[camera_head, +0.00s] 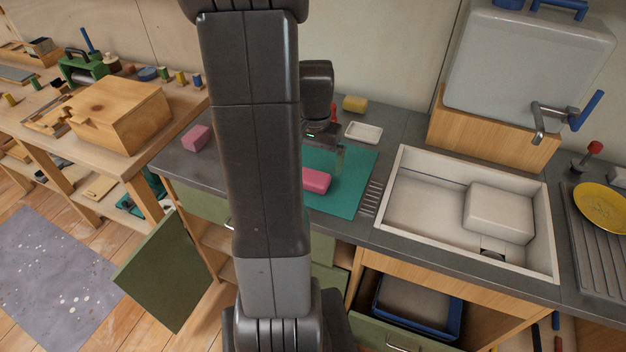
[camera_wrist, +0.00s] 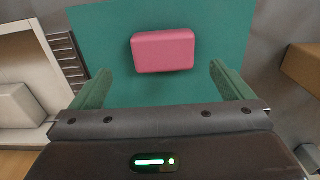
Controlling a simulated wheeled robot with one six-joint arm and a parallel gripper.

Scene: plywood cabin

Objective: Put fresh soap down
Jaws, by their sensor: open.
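A pink soap-like bar (camera_head: 316,181) lies on the teal mat (camera_head: 345,196) on the counter. In the wrist view the pink bar (camera_wrist: 163,50) lies flat on the mat (camera_wrist: 100,35), ahead of my fingers and centred between them. My gripper (camera_wrist: 162,82) is open and empty, over the mat. In the head view my gripper (camera_head: 326,152) is partly hidden by my arm. A second pink block (camera_head: 196,138) sits at the counter's left end. A white soap dish (camera_head: 363,132) stands behind the mat, looking empty. A yellow block (camera_head: 354,104) lies behind the dish.
A white sink (camera_head: 398,210) with a grey block (camera_head: 499,213) inside is right of the mat. A grey tank (camera_head: 525,65) with a tap stands on a wooden box (camera_head: 480,142) behind it. A green cabinet door (camera_head: 165,272) hangs open below left. A yellow plate (camera_head: 602,207) is far right.

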